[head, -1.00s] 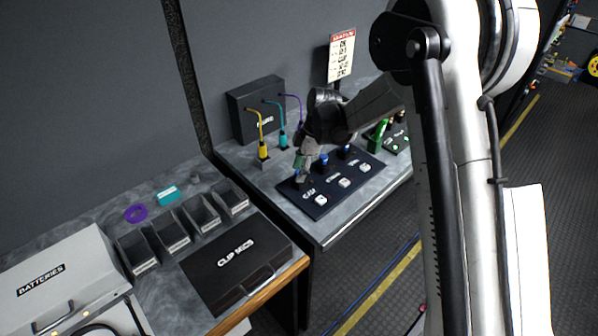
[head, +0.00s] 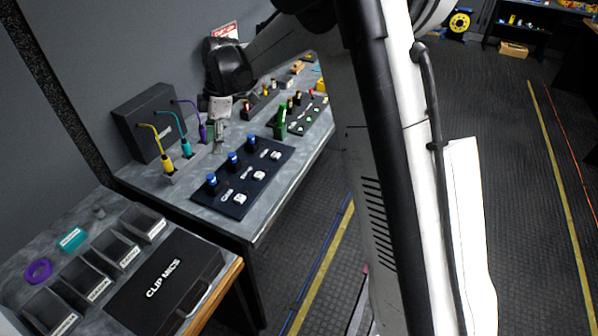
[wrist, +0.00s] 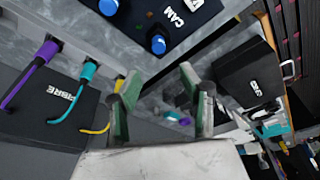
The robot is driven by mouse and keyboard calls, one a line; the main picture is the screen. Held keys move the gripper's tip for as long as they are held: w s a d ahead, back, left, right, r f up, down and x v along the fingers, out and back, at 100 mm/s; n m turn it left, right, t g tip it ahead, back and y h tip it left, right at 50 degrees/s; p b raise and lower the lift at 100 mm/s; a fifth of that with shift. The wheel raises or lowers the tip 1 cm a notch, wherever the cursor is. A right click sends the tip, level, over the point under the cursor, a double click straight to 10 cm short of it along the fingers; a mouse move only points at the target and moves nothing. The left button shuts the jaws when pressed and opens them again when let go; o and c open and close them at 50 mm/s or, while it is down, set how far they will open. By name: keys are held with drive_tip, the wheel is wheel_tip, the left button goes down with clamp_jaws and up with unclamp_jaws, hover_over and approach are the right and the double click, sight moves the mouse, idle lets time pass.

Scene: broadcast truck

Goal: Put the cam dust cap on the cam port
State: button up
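A dark panel (head: 222,200) on the grey bench carries three upright blue caps or plugs in a row. The nearest blue one (head: 211,181) stands upright at the CAM-labelled end of the panel. It also shows in the wrist view (wrist: 158,45), beside the CAM lettering. I cannot tell how tightly it sits on the cam port, which it hides. My gripper (head: 220,142) is above the bench behind the panel, near the purple plug and apart from the blue pieces. In the wrist view its two green-padded fingers (wrist: 160,88) are spread with nothing between them.
A black box (head: 140,122) with yellow, teal and purple cables stands left of my gripper. A green upright piece (head: 281,121) is to its right. Open bins (head: 112,248), a CLIP MICS case (head: 165,283), a purple ring (head: 38,271) and a teal block (head: 73,239) occupy the near bench.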

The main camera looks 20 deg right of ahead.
drive_tip(key=s+d+r+m+t+h, duration=0.1)
drive_tip(key=s+d+r+m+t, duration=0.1)
drive_tip(key=s+d+r+m, duration=0.5)
drive_tip(key=s+d+r+m+t, duration=0.25)
drive_tip(key=s+r, duration=0.25)
drive_tip(key=s, duration=0.4)
drive_tip(key=s+d+f+m+t+h, duration=0.1)
drive_tip(key=s+d+m, duration=0.2)
drive_tip(key=s, duration=0.6)
drive_tip(key=s+d+f+m+t+h, duration=0.1)
drive_tip(key=s+d+m+t, duration=0.1)
drive_tip(key=s+d+m, duration=0.2)
drive_tip(key=s+m, duration=0.3)
drive_tip(key=s, duration=0.2)
drive_tip(key=shift+d+f, duration=0.15)
drive_tip(key=shift+f, duration=0.05)
drive_tip(key=shift+f, duration=0.1)
wheel_tip(320, 180, down, 4)
drive_tip(key=b, duration=0.4)
drive_tip(key=shift+f+b, duration=0.25)
drive_tip(key=shift+b, duration=0.15)
